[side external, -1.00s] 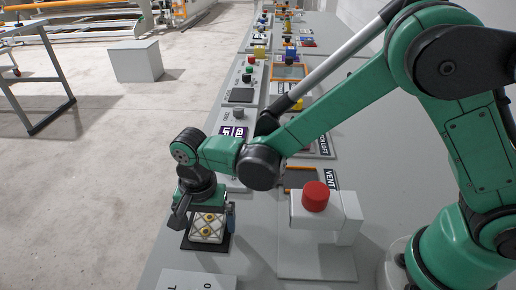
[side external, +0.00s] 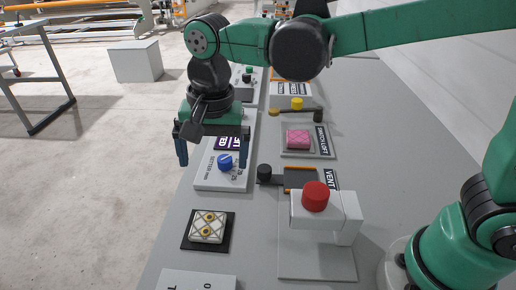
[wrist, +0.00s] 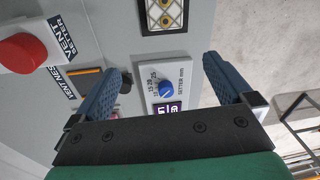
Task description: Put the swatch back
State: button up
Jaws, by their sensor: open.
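A cream quilted swatch (side external: 207,227) with a lattice pattern and yellow round marks lies on a black square pad (side external: 188,241) near the bench's left edge. It also shows, cut off, at the top of the wrist view (wrist: 164,14). My gripper (side external: 213,155) is open and empty, its blue fingers pointing down above the setter panel, beyond the swatch and apart from it. In the wrist view my gripper (wrist: 166,72) has nothing between its fingers. A pink quilted block (side external: 298,139) sits on a grey plate right of my gripper.
The setter panel (side external: 205,178) with a blue knob (side external: 225,161) and a purple display is below my gripper. A red button (side external: 316,196) on a white housing stands right of the swatch. A vent slider (side external: 300,178) lies behind it. The floor is left of the bench.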

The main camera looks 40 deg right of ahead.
jog(key=s+d+n+t, duration=0.2)
jog(key=d+n+t, duration=0.1)
jog(key=d, duration=0.4)
jog(key=s+d+n+t, duration=0.3)
jog(key=d+n, duration=0.1)
jog(key=d, duration=0.4)
jog(key=shift+s+d+f+n, duration=0.2)
jog(key=shift+s+d+n, duration=0.05)
jog(key=shift+s+n, duration=0.1)
